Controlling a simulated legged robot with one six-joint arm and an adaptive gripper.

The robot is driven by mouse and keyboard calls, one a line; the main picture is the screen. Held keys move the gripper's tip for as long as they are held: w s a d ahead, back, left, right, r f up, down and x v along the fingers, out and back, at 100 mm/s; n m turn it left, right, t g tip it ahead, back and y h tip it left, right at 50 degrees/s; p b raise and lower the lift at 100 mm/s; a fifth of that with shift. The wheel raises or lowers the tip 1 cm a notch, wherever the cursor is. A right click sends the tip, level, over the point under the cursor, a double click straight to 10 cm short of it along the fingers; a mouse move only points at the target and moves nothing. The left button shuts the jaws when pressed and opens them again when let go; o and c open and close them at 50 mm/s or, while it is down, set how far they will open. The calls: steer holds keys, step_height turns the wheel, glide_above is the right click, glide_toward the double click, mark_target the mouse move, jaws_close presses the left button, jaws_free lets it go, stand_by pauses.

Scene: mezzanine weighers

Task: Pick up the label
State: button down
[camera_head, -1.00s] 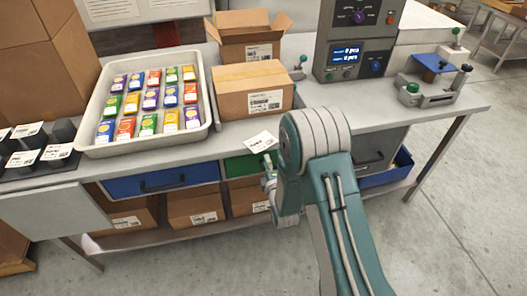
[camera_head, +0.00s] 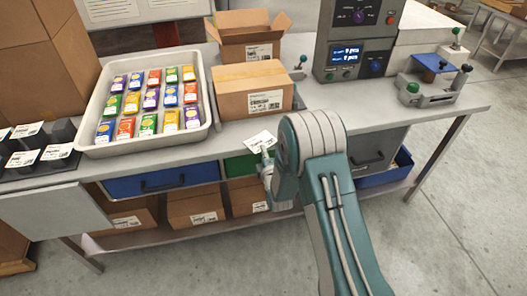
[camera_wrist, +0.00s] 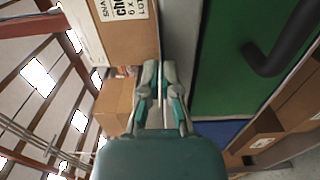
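The label (camera_head: 261,139) is a small white printed card at the front edge of the bench, in front of the closed carton. My gripper (camera_head: 266,154) reaches it from the front, at the label's near edge, partly hidden by my own arm. The label's face does not show there. The fingers appear closed on its near edge, though the contact is small and hard to see.
A closed carton (camera_head: 252,91) stands just behind the label, with an open carton (camera_head: 243,42) farther back. A tray (camera_head: 90,143) of colored packs is at left. A weigher (camera_head: 353,45) stands at right. Blue (camera_head: 125,188) and green (camera_head: 238,167) drawers sit below the bench top.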

steer(key=s+d+r, duration=0.2)
steer(key=s+r, duration=0.1)
steer(key=s, duration=0.3)
steer(key=s+d+r, duration=0.1)
steer(key=s+r, duration=0.3)
steer(key=s, duration=0.3)
steer(key=shift+s+d+r, duration=0.25)
steer(key=shift+d, duration=0.15)
stand_by(0.4)
